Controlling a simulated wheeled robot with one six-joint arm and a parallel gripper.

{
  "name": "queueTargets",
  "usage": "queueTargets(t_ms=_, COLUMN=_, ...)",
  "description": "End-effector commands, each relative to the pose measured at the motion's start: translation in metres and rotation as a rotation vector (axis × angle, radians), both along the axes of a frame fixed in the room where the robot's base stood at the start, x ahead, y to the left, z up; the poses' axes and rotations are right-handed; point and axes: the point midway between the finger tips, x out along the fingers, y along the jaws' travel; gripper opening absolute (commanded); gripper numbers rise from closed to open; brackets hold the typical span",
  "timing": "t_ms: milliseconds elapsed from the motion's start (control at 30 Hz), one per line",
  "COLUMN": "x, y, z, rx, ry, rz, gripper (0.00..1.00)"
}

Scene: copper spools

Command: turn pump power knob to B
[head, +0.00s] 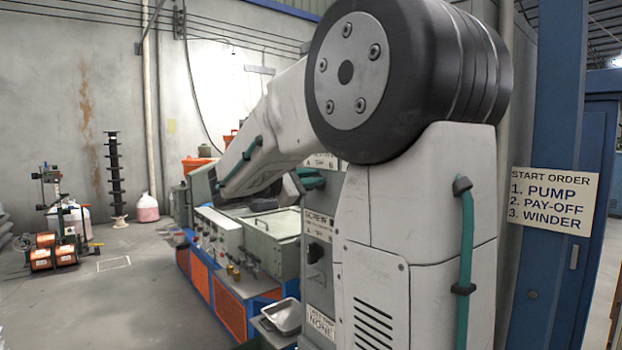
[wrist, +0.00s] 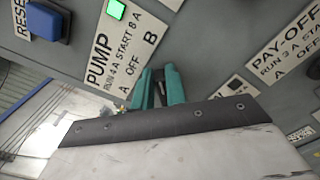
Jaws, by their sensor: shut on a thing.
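The pump label plate (wrist: 125,45) is on the grey panel in the wrist view. It reads PUMP, RUN 4 A START 8 A, with the marks A, OFF and B. My gripper (wrist: 160,78) has its teal fingers just below the plate, shut on the dark pump power knob (wrist: 157,74). The fingers hide most of the knob, so I cannot tell which mark it points to. In the head view my arm hides the knob, and part of my gripper (head: 312,180) shows as teal pieces behind the arm.
A green light (wrist: 116,9) is lit above the pump plate. A blue button (wrist: 47,20) is to its left and the PAY-OFF plate (wrist: 287,45) to its right. In the head view, a START ORDER sign (head: 551,200) lists pump, pay-off, winder. A metal tray (head: 284,317) sits low beside the cabinet.

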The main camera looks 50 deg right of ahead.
Motion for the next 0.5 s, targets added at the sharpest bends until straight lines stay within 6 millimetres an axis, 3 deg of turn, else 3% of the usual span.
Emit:
queueTargets(t_ms=233, x=0.0002, y=0.0002, z=-0.0003, rx=0.001, ry=0.000, rz=0.001, gripper=0.00)
queueTargets(t_ms=267, x=0.0003, y=0.0001, z=-0.0004, rx=0.001, ry=0.000, rz=0.001, gripper=0.16)
queueTargets(t_ms=333, x=0.0003, y=0.0001, z=-0.0004, rx=0.001, ry=0.000, rz=0.001, gripper=0.35)
queueTargets(t_ms=500, x=0.0000, y=-0.0001, z=-0.0003, rx=0.000, ry=0.000, rz=0.000, gripper=0.35)
